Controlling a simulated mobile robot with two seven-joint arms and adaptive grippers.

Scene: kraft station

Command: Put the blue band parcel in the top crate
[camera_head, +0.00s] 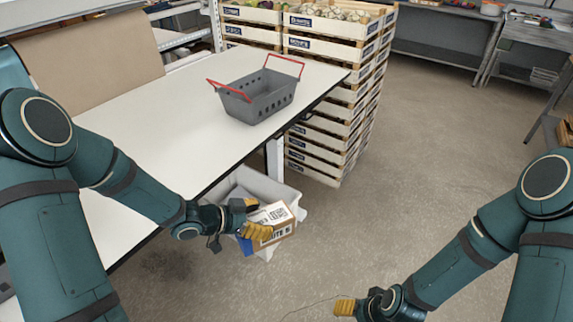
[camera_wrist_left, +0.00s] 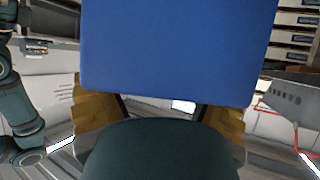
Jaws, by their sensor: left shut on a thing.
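The blue band parcel (camera_head: 279,233) is a cardboard box with a white printed label and blue on its lower left. My left gripper (camera_head: 254,217) is shut on it and holds it off the table's front edge. In the left wrist view the parcel's blue face (camera_wrist_left: 180,50) fills the upper middle, between the yellow fingers (camera_wrist_left: 160,115). Wooden crates stand in tall stacks behind the table. The top crate (camera_head: 325,26) of the nearer stack holds several pale round items. My right gripper (camera_head: 345,307) is low at the bottom edge, its opening unclear.
A grey basket (camera_head: 256,106) with red handles stands on the white table (camera_head: 150,110). A pale grey bin (camera_head: 238,184) is behind and below the parcel. A brown board (camera_head: 90,60) stands at the table's back left. Open floor (camera_head: 430,150) lies right of the crates.

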